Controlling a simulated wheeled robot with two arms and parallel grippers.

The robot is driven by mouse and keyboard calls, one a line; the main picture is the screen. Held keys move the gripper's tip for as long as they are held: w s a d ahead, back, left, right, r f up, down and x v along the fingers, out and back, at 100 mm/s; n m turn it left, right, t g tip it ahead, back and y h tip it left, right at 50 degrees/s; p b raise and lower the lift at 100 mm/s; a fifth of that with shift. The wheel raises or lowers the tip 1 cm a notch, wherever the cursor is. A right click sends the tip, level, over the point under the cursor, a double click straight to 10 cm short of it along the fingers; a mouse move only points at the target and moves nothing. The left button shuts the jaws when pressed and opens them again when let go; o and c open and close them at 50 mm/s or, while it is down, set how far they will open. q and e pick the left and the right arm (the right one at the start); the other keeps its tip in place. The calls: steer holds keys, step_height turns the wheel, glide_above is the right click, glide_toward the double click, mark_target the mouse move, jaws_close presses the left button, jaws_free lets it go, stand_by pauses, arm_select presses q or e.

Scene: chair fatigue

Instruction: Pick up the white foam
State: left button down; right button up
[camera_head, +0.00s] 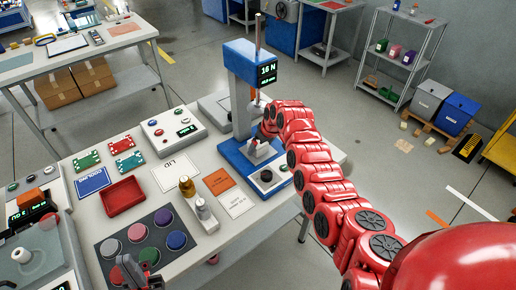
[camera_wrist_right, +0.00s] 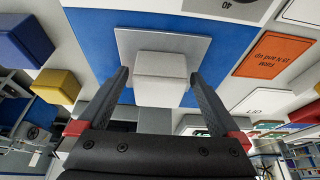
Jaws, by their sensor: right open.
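The white foam (camera_wrist_right: 165,78) is a pale block on a grey plate in the right wrist view. It also shows, partly covered, in the head view (camera_head: 262,151) on the blue base of the force tester. My right gripper (camera_wrist_right: 160,74) is open, with one dark finger on each side of the foam. Whether either finger touches it I cannot tell. In the head view my right wrist partly hides the gripper and foam. My left gripper (camera_head: 138,272) is at the lower left edge of the head view, partly cut off, its opening unclear.
The force tester's blue head (camera_head: 252,63) reads 16 N and stands above the foam. A red tray (camera_head: 122,196), a brass weight (camera_head: 187,187), an orange card (camera_head: 218,181) and a mat with coloured discs (camera_head: 115,228) lie to the left on the table.

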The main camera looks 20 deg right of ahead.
steer(key=c, duration=1.3)
steer(key=shift+r, duration=0.1)
